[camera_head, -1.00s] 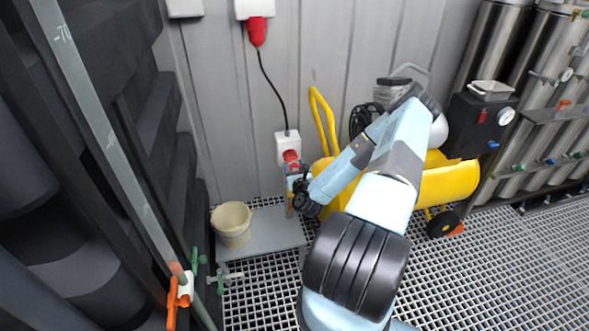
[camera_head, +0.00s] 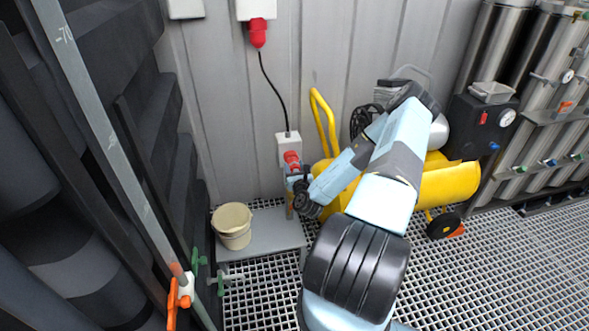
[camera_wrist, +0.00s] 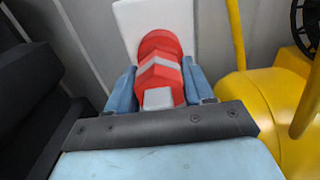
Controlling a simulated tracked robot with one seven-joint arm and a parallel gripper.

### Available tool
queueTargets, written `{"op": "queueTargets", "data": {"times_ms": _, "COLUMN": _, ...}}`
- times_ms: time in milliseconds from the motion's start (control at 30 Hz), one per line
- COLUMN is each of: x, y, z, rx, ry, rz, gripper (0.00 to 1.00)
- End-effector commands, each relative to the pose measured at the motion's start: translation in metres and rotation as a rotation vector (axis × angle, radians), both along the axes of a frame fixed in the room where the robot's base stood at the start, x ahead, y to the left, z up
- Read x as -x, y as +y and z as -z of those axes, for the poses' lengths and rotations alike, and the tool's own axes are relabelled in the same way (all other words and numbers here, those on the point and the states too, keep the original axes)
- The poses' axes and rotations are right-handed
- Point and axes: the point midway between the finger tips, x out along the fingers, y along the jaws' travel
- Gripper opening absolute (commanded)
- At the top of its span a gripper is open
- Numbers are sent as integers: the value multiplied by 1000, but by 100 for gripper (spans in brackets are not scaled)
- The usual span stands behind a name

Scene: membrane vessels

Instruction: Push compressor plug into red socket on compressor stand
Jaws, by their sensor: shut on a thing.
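A white socket box (camera_head: 288,145) with a red socket (camera_head: 291,156) stands on a post by the back wall. It also shows in the wrist view as a white box (camera_wrist: 128,22) with a red round socket (camera_wrist: 158,45) on its front. My gripper (camera_wrist: 162,92) is shut on the red compressor plug (camera_wrist: 160,80), a finger on each side. The plug is in line with the socket and appears to meet it. Whether it is fully seated I cannot tell. In the head view my gripper (camera_head: 293,180) is just below the socket, and my wrist hides most of the plug.
A yellow compressor (camera_head: 450,185) with a yellow handle (camera_head: 324,120) stands close to the right. A beige bucket (camera_head: 231,222) is on the grey plate (camera_head: 275,232) at left. A black cable (camera_head: 270,85) runs up to a red plug (camera_head: 257,33) on the wall.

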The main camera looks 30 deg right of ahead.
Motion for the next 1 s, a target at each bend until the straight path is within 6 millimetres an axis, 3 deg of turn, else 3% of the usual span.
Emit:
{"op": "queueTargets", "data": {"times_ms": 833, "x": -10, "y": -3, "z": 0, "rx": 0, "ry": -1, "rz": 0, "gripper": 3}}
{"op": "queueTargets", "data": {"times_ms": 867, "x": -10, "y": -3, "z": 0, "rx": 0, "ry": 0, "rz": 0, "gripper": 55}}
{"op": "queueTargets", "data": {"times_ms": 1000, "x": -9, "y": -3, "z": 0, "rx": 0, "ry": 0, "rz": 0, "gripper": 68}}
